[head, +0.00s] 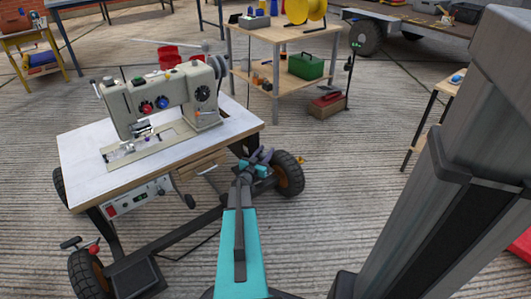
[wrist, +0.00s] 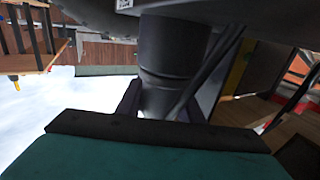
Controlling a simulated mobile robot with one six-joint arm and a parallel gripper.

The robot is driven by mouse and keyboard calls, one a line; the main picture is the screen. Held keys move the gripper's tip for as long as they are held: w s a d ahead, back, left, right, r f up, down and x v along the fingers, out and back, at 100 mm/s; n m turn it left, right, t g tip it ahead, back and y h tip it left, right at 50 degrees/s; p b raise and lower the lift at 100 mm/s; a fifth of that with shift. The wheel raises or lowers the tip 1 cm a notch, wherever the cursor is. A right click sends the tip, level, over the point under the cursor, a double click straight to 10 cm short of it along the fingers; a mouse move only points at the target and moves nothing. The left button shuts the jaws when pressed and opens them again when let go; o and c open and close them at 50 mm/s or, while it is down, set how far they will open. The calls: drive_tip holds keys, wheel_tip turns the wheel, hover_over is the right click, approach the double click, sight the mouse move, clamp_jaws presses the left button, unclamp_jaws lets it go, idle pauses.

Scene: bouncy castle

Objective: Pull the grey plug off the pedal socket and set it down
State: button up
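The sewing machine table (head: 85,165) stands on a wheeled frame in the head view. A grey control box (head: 138,197) with a red switch hangs under its front edge. I cannot make out the grey plug or the pedal socket for certain. A dark pedal-like plate (head: 137,276) sits low on the frame. My teal arm reaches toward the table's right side, and my gripper (head: 258,158) is small and dark near the right wheel. Its fingers are not clear. In the wrist view a dark grey cylinder fills the middle, and I cannot tell what it is.
A cream sewing machine (head: 165,98) stands on the table top. The right wheel (head: 289,174) is close to my gripper. A wooden workbench (head: 285,32) with a green toolbox (head: 306,66) stands behind. Concrete floor to the right of the wheel is clear.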

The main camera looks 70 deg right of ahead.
drive_tip(key=shift+c, duration=1.3)
drive_tip(key=shift+r+p, duration=2.1)
drive_tip(key=shift+r, duration=0.3)
drive_tip(key=shift+w+r+p, duration=0.1)
drive_tip(key=shift+r+p, duration=1.65)
drive_tip(key=shift+r, duration=0.2)
